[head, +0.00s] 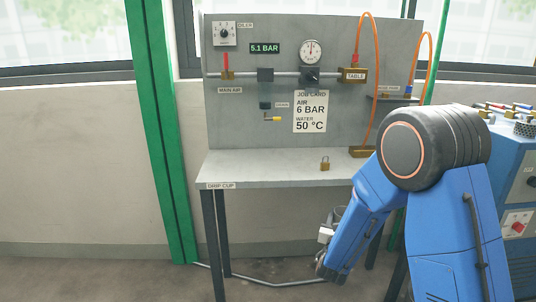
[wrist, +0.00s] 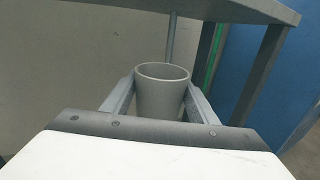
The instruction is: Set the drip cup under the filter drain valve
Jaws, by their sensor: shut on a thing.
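The drip cup (wrist: 160,100) is a plain grey, open-topped cup. In the wrist view it stands upright between the two fingers of my gripper (wrist: 161,84), which is shut on it; its inside looks empty. In the head view my gripper (head: 333,218) is low, in front of the bench and below its top; I cannot make out the cup there. The filter drain valve (head: 272,119), with a yellow-tipped lever, is on the grey panel under the dark filter (head: 265,104), above and left of my gripper.
The bench top (head: 250,168) carries a "DRIP CUP" label at its front left and a brass padlock (head: 325,164). Its left part is clear. An orange hose (head: 377,70) hangs at right. A green post (head: 155,120) stands left; a blue cabinet (head: 515,180) stands right.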

